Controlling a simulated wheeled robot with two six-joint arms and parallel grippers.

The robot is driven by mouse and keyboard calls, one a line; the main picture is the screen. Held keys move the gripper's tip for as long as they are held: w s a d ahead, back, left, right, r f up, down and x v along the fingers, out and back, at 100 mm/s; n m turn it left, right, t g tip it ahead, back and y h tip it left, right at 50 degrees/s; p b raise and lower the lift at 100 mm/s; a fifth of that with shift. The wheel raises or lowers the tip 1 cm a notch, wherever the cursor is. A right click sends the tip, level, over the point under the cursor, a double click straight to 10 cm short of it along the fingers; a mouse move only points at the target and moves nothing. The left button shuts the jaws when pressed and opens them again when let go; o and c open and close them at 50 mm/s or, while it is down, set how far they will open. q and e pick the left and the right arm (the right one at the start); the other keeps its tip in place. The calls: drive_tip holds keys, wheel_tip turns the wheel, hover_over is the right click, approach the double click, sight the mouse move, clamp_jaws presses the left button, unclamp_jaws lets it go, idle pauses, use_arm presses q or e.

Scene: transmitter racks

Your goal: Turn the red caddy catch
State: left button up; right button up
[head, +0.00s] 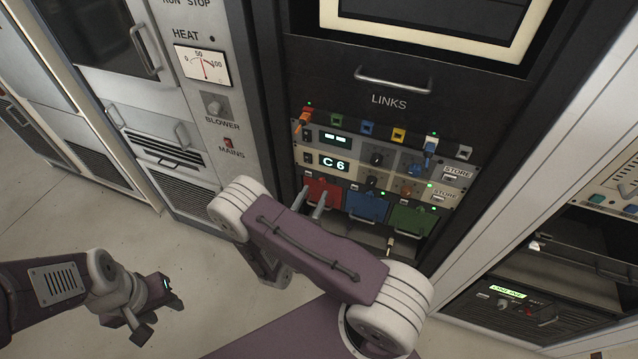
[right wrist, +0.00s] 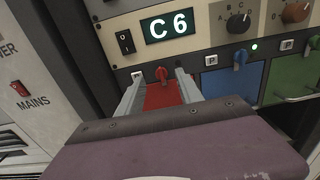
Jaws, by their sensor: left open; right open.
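The red caddy (head: 325,186) is the leftmost of three caddies in the low row of the rack. In the right wrist view, its red catch (right wrist: 162,75) stands upright at the top of the red caddy face (right wrist: 162,97). My right gripper (head: 311,196) is open in front of the red caddy. In the right wrist view, its two fingers (right wrist: 159,76) lie either side of the catch, apart from each other. I cannot tell whether either finger touches the catch. My left gripper (head: 160,312) is open and empty, low at the left over the floor.
The blue caddy (head: 366,205) and green caddy (head: 411,219) sit right of the red one, with a blue catch (right wrist: 240,58) close by. A panel display (head: 334,163) above reads C 6. A grey cabinet with a MAINS switch (head: 228,143) stands left. Floor at left is clear.

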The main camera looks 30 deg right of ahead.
sight(321, 181)
drive_tip(key=x, duration=0.4)
drive_tip(key=shift+d+r, duration=0.1)
drive_tip(key=shift+w+d, duration=0.2)
drive_tip(key=shift+w, duration=0.05)
drive_tip(key=shift+c, duration=0.3)
clamp_jaws()
